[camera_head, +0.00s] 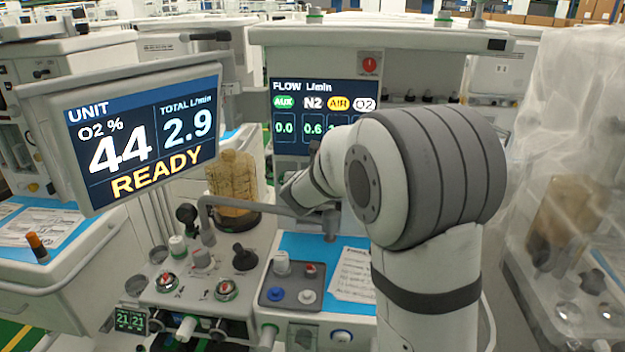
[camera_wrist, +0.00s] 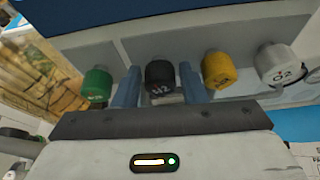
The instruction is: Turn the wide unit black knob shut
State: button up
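The black knob marked N2 (camera_wrist: 160,77) sits in a row under the flow panel in the wrist view. The two blue-grey fingers of my gripper (camera_wrist: 159,86) stand one on each side of it. A narrow gap shows between each finger and the knob, so the gripper looks open around it. In the head view my arm and wrist cover the knobs. The flow display (camera_head: 318,112) reads AUX 0.0 and N2 0.6; the AIR and O2 values are mostly hidden behind my arm.
A green knob (camera_wrist: 97,84) is left of the left finger. A yellow knob (camera_wrist: 218,70) is close beside the right finger, and a white O2 knob (camera_wrist: 277,64) is farther right. The unit monitor (camera_head: 146,138) reads O2 44%, total 2.9 L/min, READY.

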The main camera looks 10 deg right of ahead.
jog(key=shift+w, duration=0.2)
jog(key=c, duration=0.7)
jog(key=f+b, duration=0.1)
jog(key=b, duration=0.3)
jog(key=shift+d+m+y, duration=0.15)
jog(key=shift+m+y, duration=0.15)
jog(key=shift+m, duration=0.1)
jog(key=m+y+b, duration=0.1)
jog(key=b, duration=0.5)
jog(key=shift+s+m+t, duration=0.1)
jog(key=shift+m+t, duration=0.2)
jog(key=shift+m, duration=0.1)
jog(key=shift+r+m+b, duration=0.3)
jog(key=shift+b, duration=0.6)
jog(key=shift+r, duration=0.1)
jog(key=o, duration=0.7)
